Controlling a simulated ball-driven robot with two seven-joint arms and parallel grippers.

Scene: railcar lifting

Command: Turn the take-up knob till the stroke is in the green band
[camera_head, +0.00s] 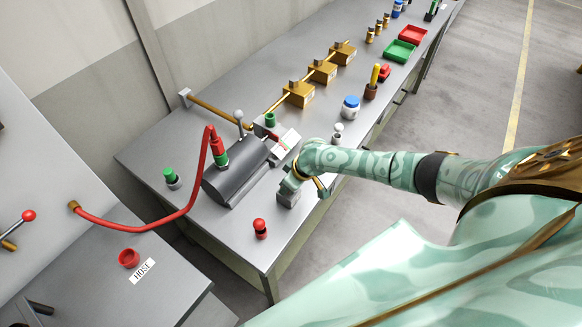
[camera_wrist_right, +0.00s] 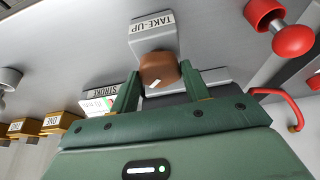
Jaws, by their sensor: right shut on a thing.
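The brown take-up knob (camera_wrist_right: 158,66) with a white mark shows in the wrist view, on the grey block labelled TAKE-UP (camera_wrist_right: 152,34). My right gripper (camera_wrist_right: 161,76) is shut on the knob, one green finger on each side. In the head view, my right gripper (camera_head: 293,182) reaches down at the take-up block (camera_head: 287,199), and the arm hides the knob. The white STROKE gauge (camera_wrist_right: 99,100) is partly cut off by my finger in the wrist view. It also shows in the head view (camera_head: 285,147); its reading is too small to tell. My left gripper is not in view.
A dark grey cylinder (camera_head: 235,182) lies beside the gauge, with a red hose (camera_head: 160,225) joined at its top. A red knob (camera_head: 260,226) stands at the near table edge. Several brass blocks (camera_head: 299,95) line the bench farther back.

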